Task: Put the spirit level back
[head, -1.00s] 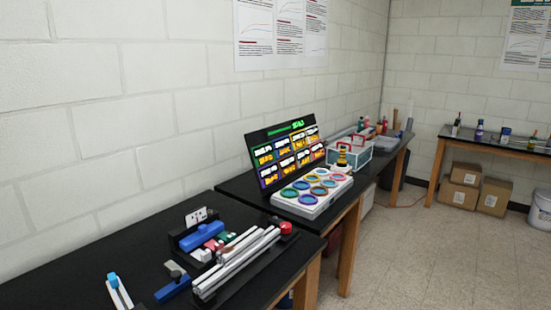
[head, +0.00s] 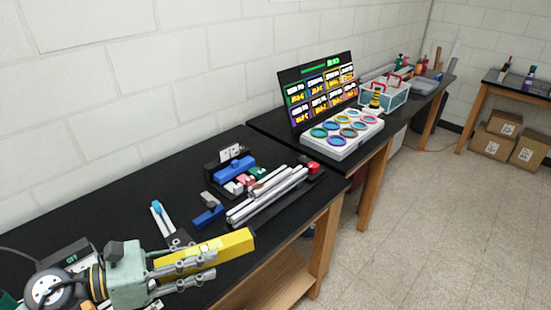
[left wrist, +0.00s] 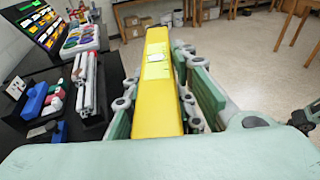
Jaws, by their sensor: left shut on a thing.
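The spirit level is a long yellow bar (head: 232,244) with a paler label on its top, seen in the left wrist view (left wrist: 156,105). My left gripper (head: 200,268) comes in from the lower left in the head view and is shut on the level. The level's free end points right, over the front part of the near black table. Its rear part is hidden by the fingers and palm. In the left wrist view the level runs forward between the green finger pads. My right gripper is not recognisable in these frames.
Silver extrusion bars (head: 268,195) lie on the near black table (head: 110,200), beside a blue clamp-like part (head: 208,212) and a dark holder (head: 229,154). A blue-tipped tool (head: 161,219) lies nearby. A tray of coloured rings (head: 340,138) stands farther right. The table's back left is clear.

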